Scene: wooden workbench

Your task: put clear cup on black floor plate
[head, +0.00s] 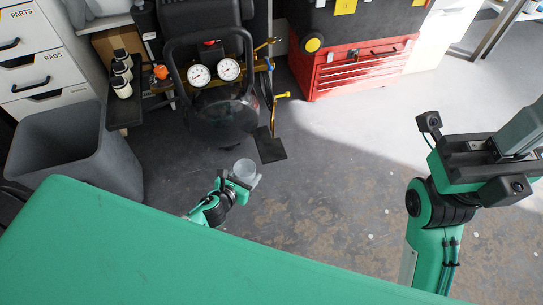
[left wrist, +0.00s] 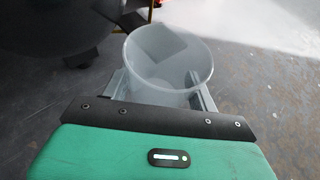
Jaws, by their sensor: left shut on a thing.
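The clear cup (head: 246,168) is upright between the fingers of my left gripper (head: 240,182), which is shut on it. In the left wrist view the cup (left wrist: 168,62) sits between the two grey fingers, its open rim toward the camera. The black floor plate (head: 270,145) lies flat on the grey floor, a little beyond and to the right of the cup in the head view. A dark patch like the plate shows through the cup in the left wrist view.
A compressor with two gauges (head: 214,72) stands just behind and left of the plate. A grey bin (head: 80,150) stands at the left and a red toolbox (head: 350,68) at the back. Floor to the right of the plate is mostly clear.

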